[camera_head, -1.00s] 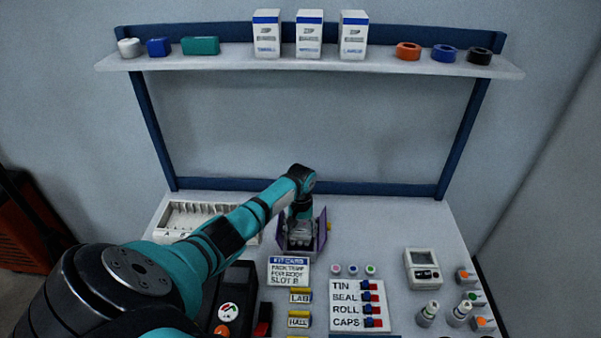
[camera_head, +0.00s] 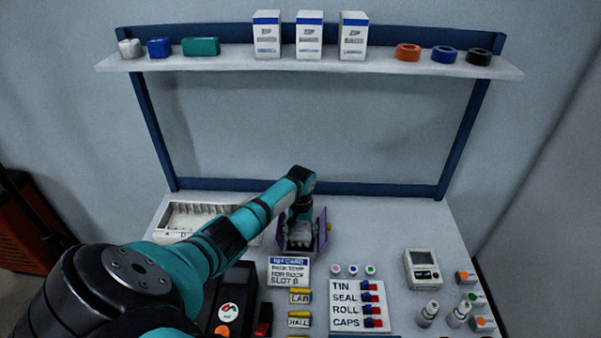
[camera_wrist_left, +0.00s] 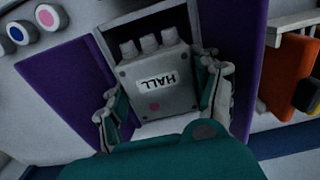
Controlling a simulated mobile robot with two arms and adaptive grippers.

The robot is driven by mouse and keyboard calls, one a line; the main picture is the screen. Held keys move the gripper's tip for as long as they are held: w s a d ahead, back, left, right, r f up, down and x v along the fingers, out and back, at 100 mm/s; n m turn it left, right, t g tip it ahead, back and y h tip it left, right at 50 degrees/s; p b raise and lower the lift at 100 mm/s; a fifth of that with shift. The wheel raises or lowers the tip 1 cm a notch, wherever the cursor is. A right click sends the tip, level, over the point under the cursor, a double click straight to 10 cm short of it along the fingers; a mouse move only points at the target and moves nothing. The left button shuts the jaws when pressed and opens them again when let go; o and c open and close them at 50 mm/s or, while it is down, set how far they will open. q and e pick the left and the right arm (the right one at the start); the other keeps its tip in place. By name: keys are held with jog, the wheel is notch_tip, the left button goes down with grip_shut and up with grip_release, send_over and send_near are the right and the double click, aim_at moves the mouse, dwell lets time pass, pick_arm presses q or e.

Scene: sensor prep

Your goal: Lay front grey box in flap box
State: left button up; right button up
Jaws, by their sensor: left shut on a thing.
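The grey box (camera_wrist_left: 156,84), labelled HALL and with a pink dot and several round stubs on one end, is between the fingers of my left gripper (camera_wrist_left: 165,105). My left gripper is shut on it. In the head view the gripper (camera_head: 300,232) points down into the flap box. The flap box (camera_head: 322,230) has purple flaps, and in the left wrist view a purple flap (camera_wrist_left: 60,75) stands on each side of the grey box. The grey box is inside the flap box's opening; I cannot tell whether it touches the floor. My right gripper is not in view.
A white compartment tray (camera_head: 185,213) lies left of the flap box. An instruction card (camera_head: 289,271) lies in front of it, with yellow-ended HALL and LAB pieces nearer. A meter (camera_head: 422,270) and several small bottles stand at right.

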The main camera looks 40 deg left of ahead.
pick_arm(q)
jog(key=o, duration=1.2)
jog(key=shift+f, duration=0.1)
jog(key=shift+c, duration=0.3)
jog(key=shift+o, duration=0.9)
notch_tip(320, 180, up, 7)
jog(key=p, duration=0.7)
jog(key=shift+p, duration=0.4)
